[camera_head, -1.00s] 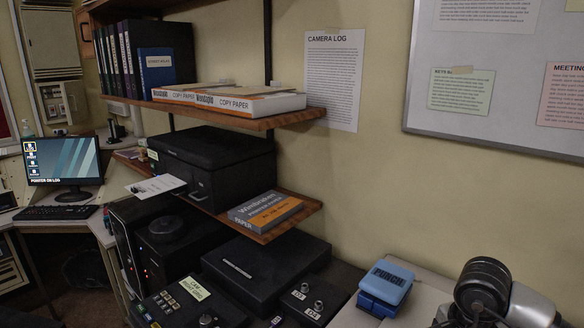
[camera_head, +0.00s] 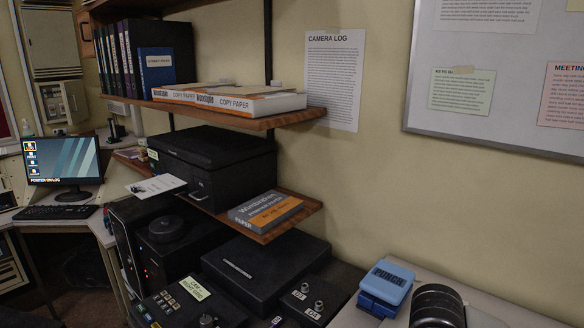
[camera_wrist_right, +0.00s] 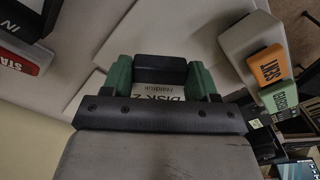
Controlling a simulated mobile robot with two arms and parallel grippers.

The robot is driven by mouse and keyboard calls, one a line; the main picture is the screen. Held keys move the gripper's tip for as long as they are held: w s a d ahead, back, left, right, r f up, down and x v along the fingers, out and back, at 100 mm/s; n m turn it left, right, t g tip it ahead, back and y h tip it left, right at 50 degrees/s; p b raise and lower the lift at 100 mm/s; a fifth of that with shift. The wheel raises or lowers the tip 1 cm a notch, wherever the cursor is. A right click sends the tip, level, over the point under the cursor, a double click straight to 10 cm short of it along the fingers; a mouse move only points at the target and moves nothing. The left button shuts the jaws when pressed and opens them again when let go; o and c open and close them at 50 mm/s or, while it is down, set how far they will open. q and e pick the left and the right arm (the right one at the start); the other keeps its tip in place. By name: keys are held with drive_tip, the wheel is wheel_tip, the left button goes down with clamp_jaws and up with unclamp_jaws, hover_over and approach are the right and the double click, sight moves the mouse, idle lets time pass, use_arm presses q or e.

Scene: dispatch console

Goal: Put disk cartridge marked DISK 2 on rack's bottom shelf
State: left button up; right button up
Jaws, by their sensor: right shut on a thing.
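In the right wrist view, my right gripper (camera_wrist_right: 160,82) has its two green fingers shut on the disk cartridge (camera_wrist_right: 148,92). Its pale label reads DISK 2, seen upside down, and part of it is hidden by the gripper's dark bar. In the head view the cartridge and the right fingers are out of sight; only a dark, rounded part of my arm shows at the bottom right. My left gripper is in neither current view.
A blue punch (camera_head: 386,283) stands on the pale desk by black console boxes (camera_head: 265,268). The lower wooden shelf holds a black printer (camera_head: 215,160) and a paper pack (camera_head: 265,210).

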drive_tip(key=s+f, duration=0.2)
drive_tip(key=shift+s+d+f, duration=0.1)
drive_tip(key=shift+s+f, duration=0.2)
drive_tip(key=shift+f, duration=0.05)
drive_tip(key=shift+w, duration=0.1)
idle(0.6)
